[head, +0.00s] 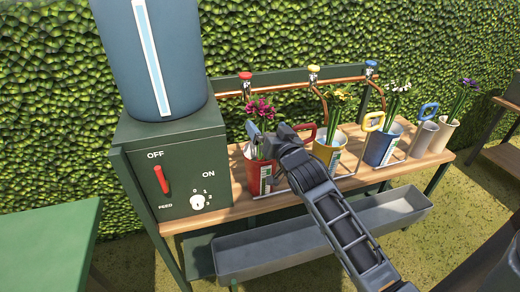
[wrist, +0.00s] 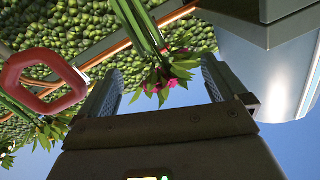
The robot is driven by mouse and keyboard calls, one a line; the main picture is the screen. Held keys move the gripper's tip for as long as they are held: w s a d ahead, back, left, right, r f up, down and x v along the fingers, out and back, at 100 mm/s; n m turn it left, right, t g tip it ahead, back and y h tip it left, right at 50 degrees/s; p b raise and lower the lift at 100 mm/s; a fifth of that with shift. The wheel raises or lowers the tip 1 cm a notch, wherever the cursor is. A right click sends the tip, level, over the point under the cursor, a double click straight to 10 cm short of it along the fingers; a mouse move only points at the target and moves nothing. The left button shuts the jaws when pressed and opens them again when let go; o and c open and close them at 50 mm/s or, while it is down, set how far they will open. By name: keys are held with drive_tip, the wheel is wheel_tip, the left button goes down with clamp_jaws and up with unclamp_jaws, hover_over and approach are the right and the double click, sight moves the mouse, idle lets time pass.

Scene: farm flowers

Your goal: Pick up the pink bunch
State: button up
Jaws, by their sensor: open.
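The pink bunch (head: 261,108) stands in the red pot (head: 258,180) at the left end of the wooden bench, with its blooms above the rim. My gripper (head: 256,136) is at the bunch, just below the blooms in the head view, and hides part of the stems. In the wrist view the green stems come down from the top, and the pink blooms (wrist: 178,70) show between the two spread fingers (wrist: 162,80). My gripper is open. I cannot tell whether either finger touches the stems.
A red handle (head: 307,132) stands close right of my gripper. The yellow pot (head: 327,152), blue pot (head: 382,145) and pale pots stand farther right. A green feed box (head: 175,170) with a blue tank (head: 155,60) is close left. Taps hang above; a grey trough (head: 320,238) lies below.

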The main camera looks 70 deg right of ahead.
sight(266, 119)
drive_tip(key=shift+w+d+r+m, duration=0.15)
drive_tip(key=shift+d+r, duration=0.05)
drive_tip(key=shift+d, duration=0.3)
drive_tip(key=shift+w+d+r+m, duration=0.15)
drive_tip(key=shift+d+r, duration=0.05)
drive_tip(key=shift+d, duration=0.25)
drive_tip(key=shift+w+d+p, duration=0.35)
drive_tip(key=shift+p, duration=0.05)
drive_tip(key=p+x, duration=0.2)
drive_tip(key=x, duration=0.2)
drive_tip(key=shift+w, duration=0.35)
drive_tip(key=shift+x, duration=0.9)
drive_tip(key=shift+s+d, duration=0.1)
drive_tip(key=c, duration=1.6)
drive_tip(key=shift+c, duration=0.2)
